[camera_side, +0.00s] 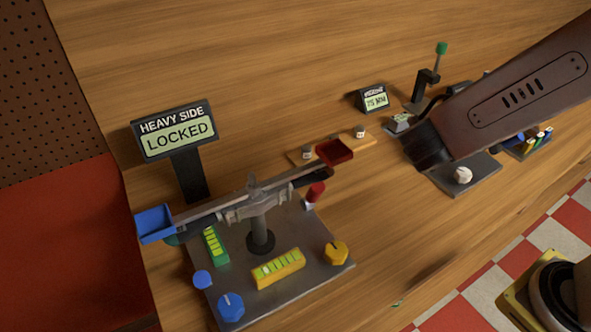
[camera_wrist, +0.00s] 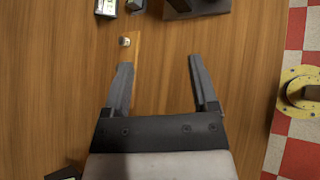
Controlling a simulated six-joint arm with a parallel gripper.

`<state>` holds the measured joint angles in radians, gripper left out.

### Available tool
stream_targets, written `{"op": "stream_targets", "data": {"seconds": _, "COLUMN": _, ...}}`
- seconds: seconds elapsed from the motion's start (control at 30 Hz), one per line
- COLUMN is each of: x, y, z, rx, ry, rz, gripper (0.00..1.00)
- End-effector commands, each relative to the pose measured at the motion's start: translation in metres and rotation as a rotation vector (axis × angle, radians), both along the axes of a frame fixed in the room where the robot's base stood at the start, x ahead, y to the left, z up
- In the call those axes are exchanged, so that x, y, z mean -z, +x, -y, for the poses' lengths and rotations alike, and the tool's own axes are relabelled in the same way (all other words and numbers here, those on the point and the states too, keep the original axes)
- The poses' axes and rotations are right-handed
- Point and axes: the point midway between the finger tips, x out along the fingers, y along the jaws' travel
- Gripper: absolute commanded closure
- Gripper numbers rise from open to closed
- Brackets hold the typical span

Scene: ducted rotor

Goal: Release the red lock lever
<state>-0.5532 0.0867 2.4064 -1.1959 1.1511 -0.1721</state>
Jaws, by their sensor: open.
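The red lock lever (camera_side: 315,192) stands at the right back of a grey base plate (camera_side: 225,283), under the right half of a balance beam (camera_side: 205,211). A sign (camera_side: 175,131) behind the beam reads "HEAVY SIDE LOCKED". My gripper (camera_wrist: 158,68) is open in the wrist view, with nothing between its two fingers. In the side view my arm's dark end is to the right of the lever and well apart from it. The fingers are not clear there. I cannot make out the lever in the wrist view.
The beam carries a blue tray (camera_side: 155,223) at its lower left end and a red tray (camera_side: 335,152) at its right. Yellow (camera_side: 336,252) and blue (camera_side: 231,306) knobs stand on the plate. A wooden strip (camera_side: 356,141) with small weights lies behind. Open table lies right of the plate.

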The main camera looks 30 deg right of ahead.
Motion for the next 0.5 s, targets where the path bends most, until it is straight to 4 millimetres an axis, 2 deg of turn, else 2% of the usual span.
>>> {"op": "stream_targets", "data": {"seconds": 0.17, "x": -0.007, "y": 0.02, "z": -0.036, "rx": -0.266, "ry": -0.216, "rz": 0.006, "gripper": 0.24}}
{"op": "stream_targets", "data": {"seconds": 0.3, "x": -0.013, "y": 0.032, "z": -0.072, "rx": -0.471, "ry": -0.378, "rz": 0.036, "gripper": 0.24}}
{"op": "stream_targets", "data": {"seconds": 0.5, "x": -0.017, "y": 0.038, "z": -0.13, "rx": -0.74, "ry": -0.575, "rz": 0.104, "gripper": 0.24}}
